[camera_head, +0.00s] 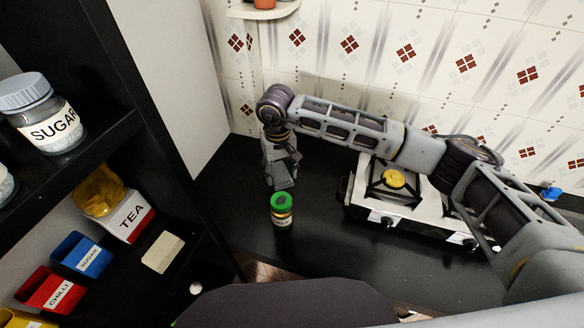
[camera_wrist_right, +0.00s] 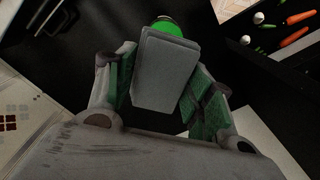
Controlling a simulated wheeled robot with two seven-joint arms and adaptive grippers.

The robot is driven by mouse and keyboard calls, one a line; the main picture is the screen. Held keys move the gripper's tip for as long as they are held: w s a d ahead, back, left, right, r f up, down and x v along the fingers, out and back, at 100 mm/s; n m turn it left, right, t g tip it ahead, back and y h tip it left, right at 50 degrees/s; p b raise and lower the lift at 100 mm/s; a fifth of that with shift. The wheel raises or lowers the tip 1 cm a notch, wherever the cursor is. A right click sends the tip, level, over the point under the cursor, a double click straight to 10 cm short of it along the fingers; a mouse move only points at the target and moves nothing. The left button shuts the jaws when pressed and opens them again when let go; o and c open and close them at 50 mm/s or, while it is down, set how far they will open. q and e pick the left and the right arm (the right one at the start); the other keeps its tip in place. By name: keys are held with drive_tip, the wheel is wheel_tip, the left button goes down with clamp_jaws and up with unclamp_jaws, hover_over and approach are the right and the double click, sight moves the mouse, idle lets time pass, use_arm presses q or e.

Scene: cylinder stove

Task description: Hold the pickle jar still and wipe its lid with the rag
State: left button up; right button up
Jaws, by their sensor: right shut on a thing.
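The pickle jar (camera_head: 283,219) stands upright on the black counter, with a green lid (camera_head: 281,200) that has a darker patch on top. Part of the green lid also shows in the right wrist view (camera_wrist_right: 168,28), beyond the held piece. My right gripper (camera_head: 281,177) is just above and behind the jar, pointing down. It is shut on a grey, block-like piece, which appears to be the rag (camera_wrist_right: 165,70), between its green-padded fingers. I cannot tell whether the rag touches the lid. My left gripper is not in view, and nothing visible holds the jar.
A white stove (camera_head: 405,218) with a yellow burner (camera_head: 394,179) stands right of the jar. Black shelves on the left hold a sugar jar (camera_head: 45,125), a tea box (camera_head: 128,216) and coloured containers. A tiled wall closes the back. The counter around the jar is clear.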

sight(280, 175)
drive_tip(key=shift+s+a+f, duration=0.2)
drive_tip(key=shift+a, duration=0.25)
drive_tip(key=shift+s+a+f, duration=0.35)
drive_tip(key=shift+a+f, duration=0.05)
drive_tip(key=shift+f, duration=0.3)
drive_tip(key=shift+d+f+m, duration=0.1)
drive_tip(key=shift+f+m, duration=0.2)
drive_tip(key=shift+m, duration=0.1)
drive_tip(key=shift+d+f+m, duration=0.4)
drive_tip(key=shift+d, duration=0.05)
drive_tip(key=shift+d+m, duration=0.2)
drive_tip(key=shift+m, duration=0.7)
drive_tip(key=shift+f, duration=0.3)
drive_tip(key=shift+f, duration=2.65)
